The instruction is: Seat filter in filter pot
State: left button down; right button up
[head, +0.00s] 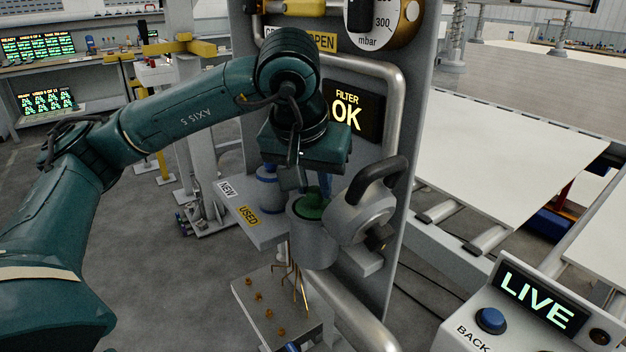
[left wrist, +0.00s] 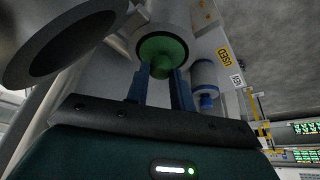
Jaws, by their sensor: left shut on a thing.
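The filter pot (head: 313,240) is a grey cylinder on the panel's front, its mouth facing up. A green filter (head: 309,206) sits in the mouth; in the left wrist view the green filter (left wrist: 164,52) shows inside the round rim. My left gripper (head: 313,190) is above the pot, its blue fingers pointing down and shut on the filter's green knob. How deep the filter sits is hidden. The grey lid (head: 356,212) with its dark handle stands swung open at the right of the pot. My right gripper is not in view.
A blue and grey canister (head: 268,190) stands on the shelf with NEW and USED labels, left of the pot. A display (head: 348,110) reads FILTER OK. A plate with copper-coloured pegs (head: 262,300) lies below. A console (head: 525,310) reads LIVE.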

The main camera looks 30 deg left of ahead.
pick_arm(q)
jog(key=shift+f, duration=0.2)
jog(key=c, duration=1.2)
grip_release()
jog(key=shift+r, duration=0.1)
jog(key=shift+r, duration=0.35)
jog(key=p+v, duration=0.2)
jog(key=v, duration=0.9)
jog(key=shift+s+r, duration=0.25)
jog(key=shift+s, duration=0.05)
jog(key=shift+d+f, duration=0.1)
